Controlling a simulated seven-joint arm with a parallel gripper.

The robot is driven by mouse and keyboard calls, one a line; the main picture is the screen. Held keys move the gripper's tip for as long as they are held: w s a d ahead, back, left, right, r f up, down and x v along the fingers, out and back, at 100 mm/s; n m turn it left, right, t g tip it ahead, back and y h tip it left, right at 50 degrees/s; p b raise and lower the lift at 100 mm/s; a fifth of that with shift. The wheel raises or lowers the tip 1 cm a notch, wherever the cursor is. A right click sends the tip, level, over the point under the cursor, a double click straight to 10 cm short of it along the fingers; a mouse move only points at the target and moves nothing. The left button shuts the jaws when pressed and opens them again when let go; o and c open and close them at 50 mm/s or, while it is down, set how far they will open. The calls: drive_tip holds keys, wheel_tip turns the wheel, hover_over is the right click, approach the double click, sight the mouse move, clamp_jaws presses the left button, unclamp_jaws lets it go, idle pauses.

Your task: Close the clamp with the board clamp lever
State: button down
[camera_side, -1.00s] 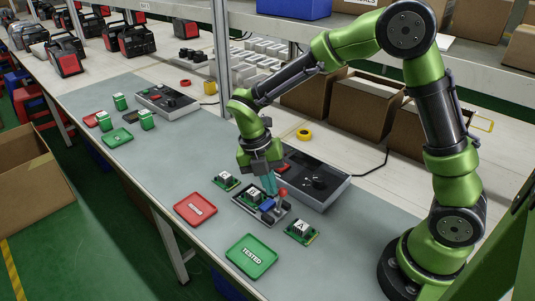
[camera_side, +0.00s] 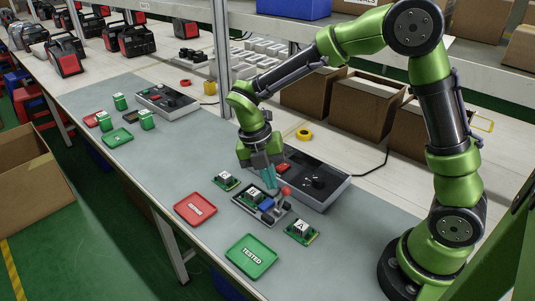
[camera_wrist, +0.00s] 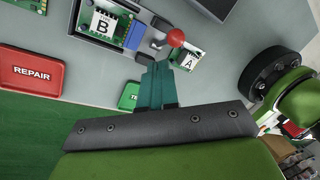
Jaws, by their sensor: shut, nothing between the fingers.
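The board clamp lever has a red ball knob (camera_side: 286,190) on a grey stem, rising tilted from the right end of the clamp fixture (camera_side: 266,220). A green board marked B (camera_side: 253,194) sits in the fixture beside a blue block (camera_side: 267,204). My gripper (camera_side: 271,184) is shut and empty, its teal fingers pointing down just left of the knob. In the wrist view, the fingertips (camera_wrist: 158,66) are close to the lever's red knob (camera_wrist: 175,38). I cannot tell whether they touch the lever.
A board marked A (camera_side: 302,230) lies right of the fixture, another board (camera_side: 225,181) to its left. A red REPAIR tray (camera_side: 195,208) and a green TESTED tray (camera_side: 251,256) lie in front. A dark test box (camera_side: 318,184) stands behind.

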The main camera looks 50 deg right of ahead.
drive_tip(key=w+d+r, duration=0.1)
drive_tip(key=w+r, duration=0.1)
drive_tip(key=r, duration=0.3)
drive_tip(key=w+d+r, duration=0.2)
drive_tip(key=r, duration=0.3)
drive_tip(key=shift+w+d+r, duration=0.15)
drive_tip(key=shift+d+r, duration=0.05)
drive_tip(key=shift+d, duration=0.1)
drive_tip(key=m+t+y, duration=0.2)
drive_tip(key=m+t, duration=0.2)
drive_tip(key=m, duration=1.5)
hover_over(285, 191)
drive_tip(key=s+r+m+t+y, duration=0.1)
drive_tip(key=s+r+m+t, duration=0.3)
drive_tip(key=s+m, duration=0.6)
drive_tip(key=shift+d+m+t+y, duration=0.3)
drive_tip(key=shift+m+t, duration=0.2)
drive_tip(key=shift+t, duration=0.4)
